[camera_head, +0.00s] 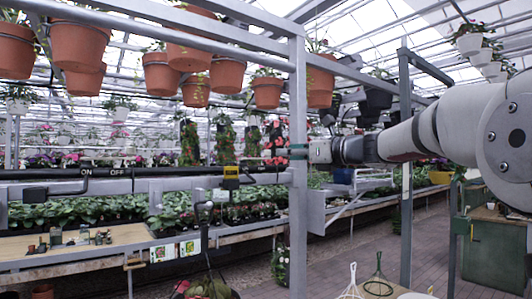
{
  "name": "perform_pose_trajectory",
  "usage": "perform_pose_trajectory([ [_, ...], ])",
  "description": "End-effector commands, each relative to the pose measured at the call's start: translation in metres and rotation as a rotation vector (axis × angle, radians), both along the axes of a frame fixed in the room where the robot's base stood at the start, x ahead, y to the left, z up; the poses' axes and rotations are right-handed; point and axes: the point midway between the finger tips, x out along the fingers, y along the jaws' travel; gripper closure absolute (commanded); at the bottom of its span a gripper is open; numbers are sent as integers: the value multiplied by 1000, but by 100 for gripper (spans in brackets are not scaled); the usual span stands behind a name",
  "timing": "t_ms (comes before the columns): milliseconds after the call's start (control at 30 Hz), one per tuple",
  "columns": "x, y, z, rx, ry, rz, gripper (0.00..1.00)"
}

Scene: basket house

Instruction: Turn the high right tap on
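A black pipe (150,172) runs across the left half at mid height, with white "ON" and "OFF" labels. A small yellow-and-black fitting (231,177) sits on the pipe toward its right part; I cannot tell for sure whether it is the high right tap. A black fitting (36,194) sits lower at the far left. My arm reaches in from the right. My gripper (308,152) is at the grey upright post, right of and a little higher than the yellow fitting, apart from it in the picture. Its fingers are too small and unclear to read.
The grey metal post (298,215) and the overhead rail (180,38) stand close to my arm. Terracotta pots (268,92) hang above. A wooden bench (75,240) with small items is at lower left. The paved aisle (345,250) is partly open at lower right.

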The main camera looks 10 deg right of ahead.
Motion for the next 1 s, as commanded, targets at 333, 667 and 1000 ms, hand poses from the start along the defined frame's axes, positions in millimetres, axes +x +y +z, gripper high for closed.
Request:
perform_pose_trajectory([
  [333, 55, 36, 0, -1, 0, 4, 64],
  [667, 77, 48, 0, -2, -1, 0, 64],
  [1000, 77, 48, 0, -3, -1, 0, 84],
])
